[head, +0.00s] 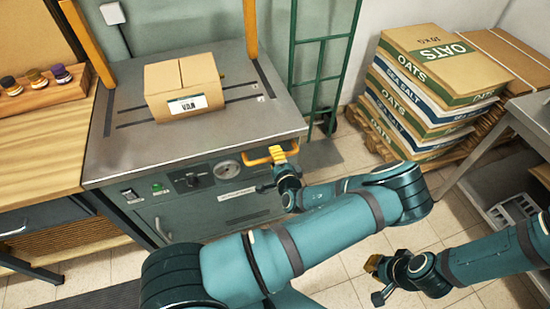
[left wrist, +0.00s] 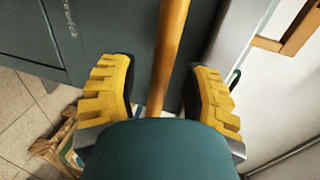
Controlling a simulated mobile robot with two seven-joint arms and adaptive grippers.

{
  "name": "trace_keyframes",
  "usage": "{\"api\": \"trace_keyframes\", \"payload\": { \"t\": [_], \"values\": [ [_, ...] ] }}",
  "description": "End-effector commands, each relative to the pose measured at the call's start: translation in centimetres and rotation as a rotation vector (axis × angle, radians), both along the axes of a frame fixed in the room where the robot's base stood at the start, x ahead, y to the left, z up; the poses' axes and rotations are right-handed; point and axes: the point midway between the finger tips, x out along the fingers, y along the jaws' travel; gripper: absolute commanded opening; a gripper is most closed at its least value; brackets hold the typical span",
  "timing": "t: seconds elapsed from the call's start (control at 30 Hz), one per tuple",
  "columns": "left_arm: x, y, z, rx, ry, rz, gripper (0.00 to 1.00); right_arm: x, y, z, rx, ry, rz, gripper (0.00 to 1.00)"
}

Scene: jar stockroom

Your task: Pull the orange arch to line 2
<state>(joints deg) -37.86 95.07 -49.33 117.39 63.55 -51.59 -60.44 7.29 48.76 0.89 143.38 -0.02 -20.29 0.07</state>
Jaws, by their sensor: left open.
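The orange arch shows in the head view as two upright posts, left (head: 86,40) and right (head: 251,30), at the grey machine top (head: 140,150). Its upper part is out of frame. An orange handle (head: 250,161) is on the machine's front edge. My left gripper (head: 281,165) is at that handle's right end. In the left wrist view an orange bar (left wrist: 170,60) runs between the open yellow-padded fingers of this gripper (left wrist: 160,85), with gaps on both sides. My right gripper (head: 378,278) is low over the floor, away from the machine; its opening is unclear.
A cardboard box (head: 185,90) stands on the machine top between dark slots. Small white marks (head: 261,98) lie beside the right slot; their numbers are unreadable. A wooden bench (head: 45,140) adjoins on the left. Stacked sacks (head: 420,100) stand at the right on a pallet.

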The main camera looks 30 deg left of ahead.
Motion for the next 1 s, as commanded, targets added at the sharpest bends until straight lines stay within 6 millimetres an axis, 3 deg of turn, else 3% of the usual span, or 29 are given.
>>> {"api": "trace_keyframes", "payload": {
  "t": [0.37,0.4,0.53,0.83,1.0],
  "values": [
    [0.3,0.5,-0.1,0.001,0.001,0.0,0.48,0.0,0.0,-0.1,0.0,-0.001,0.0,0.0],
    [0.3,0.5,-0.1,0.001,0.001,0.0,0.43,0.0,0.0,-0.1,0.0,-0.001,0.0,0.0],
    [0.3,0.5,-0.1,0.001,0.001,0.0,0.0,0.0,0.0,-0.1,0.0,-0.001,0.0,0.0],
    [0.1,0.1,-0.1,0.001,0.001,-0.001,0.0,0.0,0.0,-0.1,0.0,-0.001,0.0,0.0],
    [-1.4,-1.8,-0.2,-0.001,0.001,-0.004,0.0,0.1,0.0,-0.3,0.0,-0.001,0.0,0.0]
  ]
}}
